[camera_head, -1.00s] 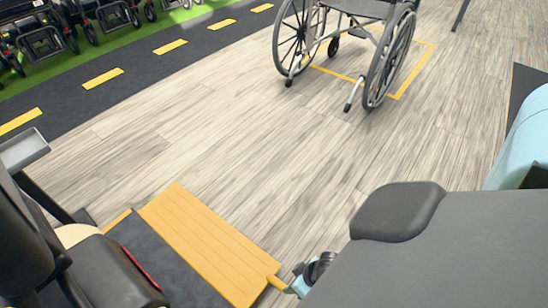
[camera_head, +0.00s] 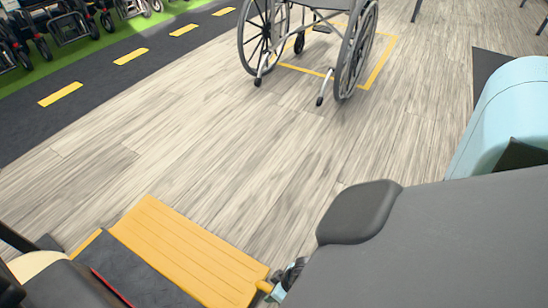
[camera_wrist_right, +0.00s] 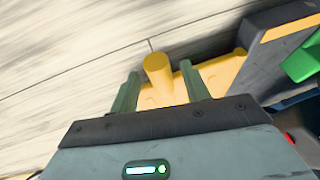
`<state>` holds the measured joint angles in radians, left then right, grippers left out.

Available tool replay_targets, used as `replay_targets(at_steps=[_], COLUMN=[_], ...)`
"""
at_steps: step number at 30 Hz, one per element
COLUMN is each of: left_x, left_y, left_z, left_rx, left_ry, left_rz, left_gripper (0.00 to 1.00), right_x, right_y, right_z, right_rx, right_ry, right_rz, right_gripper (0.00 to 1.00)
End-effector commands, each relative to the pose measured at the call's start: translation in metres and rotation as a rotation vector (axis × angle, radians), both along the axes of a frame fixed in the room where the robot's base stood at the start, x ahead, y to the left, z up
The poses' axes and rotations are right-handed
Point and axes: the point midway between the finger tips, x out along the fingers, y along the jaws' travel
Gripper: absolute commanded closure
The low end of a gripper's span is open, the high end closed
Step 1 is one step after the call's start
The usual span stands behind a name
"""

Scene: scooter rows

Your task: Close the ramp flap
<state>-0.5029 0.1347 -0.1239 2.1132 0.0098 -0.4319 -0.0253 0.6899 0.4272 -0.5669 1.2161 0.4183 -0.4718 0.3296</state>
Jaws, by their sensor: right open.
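The ramp flap (camera_head: 185,248) is a yellow ribbed panel at the bottom left of the head view, joined to a dark grey ramp surface (camera_head: 88,276). It looks laid out flat, low over the floor. A round yellow peg-like handle (camera_head: 264,286) sticks out at its right corner. My right gripper (camera_head: 275,290) is at this handle, partly hidden by my own grey body. In the right wrist view the handle (camera_wrist_right: 157,68) stands between the two open green-grey fingers of my right gripper (camera_wrist_right: 160,85), with gaps visible on both sides. My left gripper does not show.
A wheelchair (camera_head: 345,52) stands in a yellow floor outline at the top. Parked scooters or chairs (camera_head: 65,28) line the green strip at the upper left. A light blue rounded object (camera_head: 505,110) is at the right. The wooden floor (camera_head: 215,140) between is clear.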

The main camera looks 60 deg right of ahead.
Motion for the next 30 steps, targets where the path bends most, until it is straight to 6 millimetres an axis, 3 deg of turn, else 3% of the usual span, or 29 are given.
replay_targets(at_steps=[7,18,30], left_x=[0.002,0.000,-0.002], left_y=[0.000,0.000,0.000], left_z=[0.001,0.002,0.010], left_rx=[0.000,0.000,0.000], left_ry=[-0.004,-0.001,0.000], left_rz=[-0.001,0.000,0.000], left_gripper=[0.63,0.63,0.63], right_x=[0.000,0.000,-0.001], right_y=[0.000,0.000,-0.004], right_z=[0.000,0.000,0.006], right_rx=[0.000,0.000,-0.031], right_ry=[0.000,0.000,-0.001], right_rz=[0.000,0.000,0.000], right_gripper=[0.55,1.00,1.00])
